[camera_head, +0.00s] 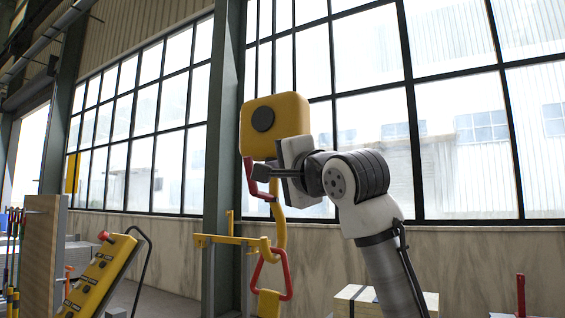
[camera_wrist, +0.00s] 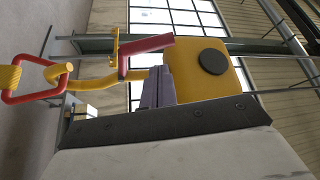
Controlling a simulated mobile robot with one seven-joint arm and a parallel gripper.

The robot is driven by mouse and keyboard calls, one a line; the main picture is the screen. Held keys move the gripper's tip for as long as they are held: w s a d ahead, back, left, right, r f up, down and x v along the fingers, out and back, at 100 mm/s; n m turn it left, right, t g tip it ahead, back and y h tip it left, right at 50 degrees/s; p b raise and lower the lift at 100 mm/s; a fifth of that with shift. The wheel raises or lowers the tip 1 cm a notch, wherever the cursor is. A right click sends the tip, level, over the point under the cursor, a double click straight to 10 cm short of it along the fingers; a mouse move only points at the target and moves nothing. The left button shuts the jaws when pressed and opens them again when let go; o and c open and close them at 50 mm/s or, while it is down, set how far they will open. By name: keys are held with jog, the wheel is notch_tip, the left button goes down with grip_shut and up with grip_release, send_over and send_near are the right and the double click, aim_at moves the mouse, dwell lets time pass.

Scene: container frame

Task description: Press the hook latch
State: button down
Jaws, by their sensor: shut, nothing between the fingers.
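A yellow block (camera_head: 284,115) with a black disc hangs in front of the window, with a yellow hook (camera_head: 280,228) below it. The red latch (camera_head: 250,178) is a bent bar under the block at the hook's mouth. A red triangular ring (camera_head: 286,280) hangs on the hook's lower end. My gripper (camera_head: 257,172) is shut and empty, its tips beside the latch. In the wrist view, the block (camera_wrist: 212,72), the latch (camera_wrist: 146,47) and the ring (camera_wrist: 32,90) lie sideways. My fingers (camera_wrist: 158,74) are close to the latch; contact cannot be told.
A yellow bracket arm (camera_head: 228,240) reaches toward the hook from the left. A dark green column (camera_head: 222,150) stands behind. A yellow tilted panel (camera_head: 100,275) and a wooden board (camera_head: 43,255) stand at lower left. A wooden crate (camera_head: 358,296) is at bottom right.

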jog(key=p+x, duration=0.1)
jog(key=x, duration=0.4)
jog(key=shift+f, duration=0.15)
jog(key=shift+s+a+f+n, duration=0.1)
jog(key=shift+s+f+n, duration=0.05)
jog(key=shift+n, duration=0.15)
